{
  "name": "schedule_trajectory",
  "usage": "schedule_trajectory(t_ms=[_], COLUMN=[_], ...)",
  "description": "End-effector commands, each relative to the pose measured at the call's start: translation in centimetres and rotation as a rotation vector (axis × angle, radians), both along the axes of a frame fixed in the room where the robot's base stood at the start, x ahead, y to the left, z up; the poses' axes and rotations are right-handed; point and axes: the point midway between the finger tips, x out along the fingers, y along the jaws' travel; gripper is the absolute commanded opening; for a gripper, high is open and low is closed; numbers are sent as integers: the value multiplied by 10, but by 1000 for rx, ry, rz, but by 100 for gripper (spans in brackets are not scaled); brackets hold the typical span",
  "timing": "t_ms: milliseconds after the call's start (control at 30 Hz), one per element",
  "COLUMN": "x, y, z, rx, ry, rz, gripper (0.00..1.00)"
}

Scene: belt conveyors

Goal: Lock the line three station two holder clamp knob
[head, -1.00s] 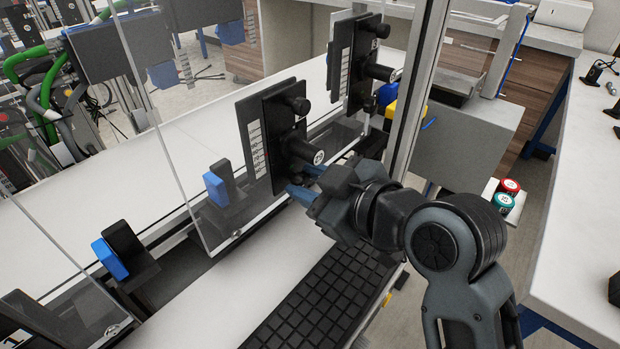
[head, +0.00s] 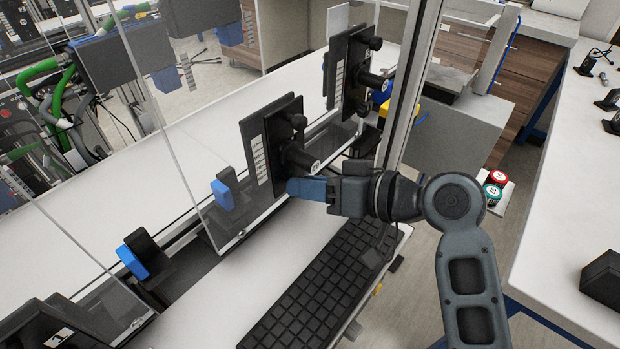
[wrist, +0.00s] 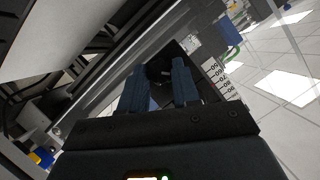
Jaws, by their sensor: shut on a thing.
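The holder (head: 263,150) is a dark upright plate with a pale number scale along one edge. It carries a round black knob near its top (head: 299,121) and a thick black cylinder with a white end label (head: 303,157) below that. My gripper (head: 292,187) reaches in from the right, its blue fingers just below the cylinder at the plate's lower part. In the wrist view, the two blue fingers (wrist: 159,85) stand on either side of a dark part (wrist: 159,73) in front of the plate. The clamp knob between them is mostly hidden.
A second, similar holder (head: 347,75) stands behind. A clear panel (head: 150,130) is at the left, with blue-and-black blocks (head: 132,262) near it. A metal post (head: 411,85) rises behind my wrist.

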Motion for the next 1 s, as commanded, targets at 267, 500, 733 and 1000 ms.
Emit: schedule_trajectory(t_ms=[267, 500, 733, 1000], x=[3, 3, 4, 4], y=[-2, -3, -3, -3], z=[0, -1, -3, -4], rx=[163, 295, 394, 462], ry=[205, 374, 500, 587], rz=[-2, -1, -1, -3], gripper=[0, 0, 0, 0])
